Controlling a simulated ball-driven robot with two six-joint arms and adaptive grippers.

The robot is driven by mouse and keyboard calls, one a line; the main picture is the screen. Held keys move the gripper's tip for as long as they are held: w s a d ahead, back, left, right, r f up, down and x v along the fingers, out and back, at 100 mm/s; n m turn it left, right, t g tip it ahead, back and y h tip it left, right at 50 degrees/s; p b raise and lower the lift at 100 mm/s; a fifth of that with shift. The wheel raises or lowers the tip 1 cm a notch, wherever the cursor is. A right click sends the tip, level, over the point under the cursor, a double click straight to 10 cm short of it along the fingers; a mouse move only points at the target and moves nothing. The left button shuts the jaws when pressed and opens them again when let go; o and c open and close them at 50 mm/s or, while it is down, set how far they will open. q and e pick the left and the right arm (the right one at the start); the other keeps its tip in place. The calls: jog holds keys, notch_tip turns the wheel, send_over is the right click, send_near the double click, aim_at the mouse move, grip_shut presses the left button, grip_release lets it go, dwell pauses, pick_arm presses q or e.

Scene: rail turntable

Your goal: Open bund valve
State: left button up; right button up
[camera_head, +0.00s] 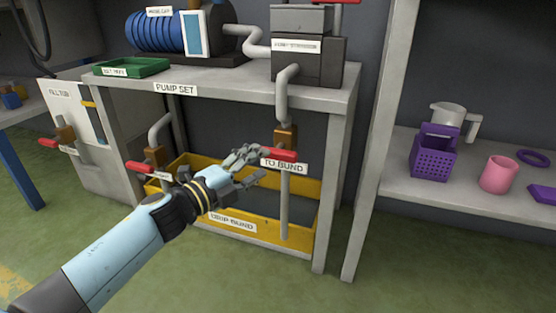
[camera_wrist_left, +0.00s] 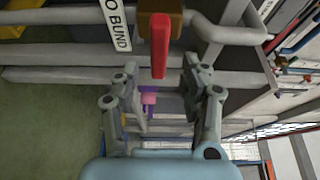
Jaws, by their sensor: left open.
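The bund valve is a brown block (camera_head: 286,137) on a grey vertical pipe under the pump table, beside a "TO BUND" label (camera_head: 284,166). Its red handle (camera_head: 278,155) lies crosswise to the pipe. My left gripper (camera_head: 262,164) is open and empty at the handle's left side, its fingers partly in front of the pipe area. In the left wrist view, the red handle (camera_wrist_left: 159,46) hangs from the brown block (camera_wrist_left: 161,14), its end in line with the gap between the open fingers (camera_wrist_left: 162,84). Contact cannot be told. My right gripper is not in view.
A yellow drip bund (camera_head: 230,223) stands beneath the table (camera_head: 222,87). Another red-handled valve (camera_head: 140,167) is left of my arm, and a third (camera_head: 62,140) farther left. A grey table leg (camera_head: 333,190) stands right of the pipe. The green floor in front is clear.

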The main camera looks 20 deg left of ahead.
aim_at(271, 157)
pick_arm(q)
jog(key=b+x, duration=0.1)
jog(key=x, duration=0.4)
jog(key=shift+f, duration=0.2)
jog(key=shift+w+d, duration=0.25)
jog(key=shift+w, duration=0.4)
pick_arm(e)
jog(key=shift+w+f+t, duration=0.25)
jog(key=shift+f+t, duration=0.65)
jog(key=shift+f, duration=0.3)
pick_arm(q)
jog(key=shift+r, duration=0.1)
grip_shut()
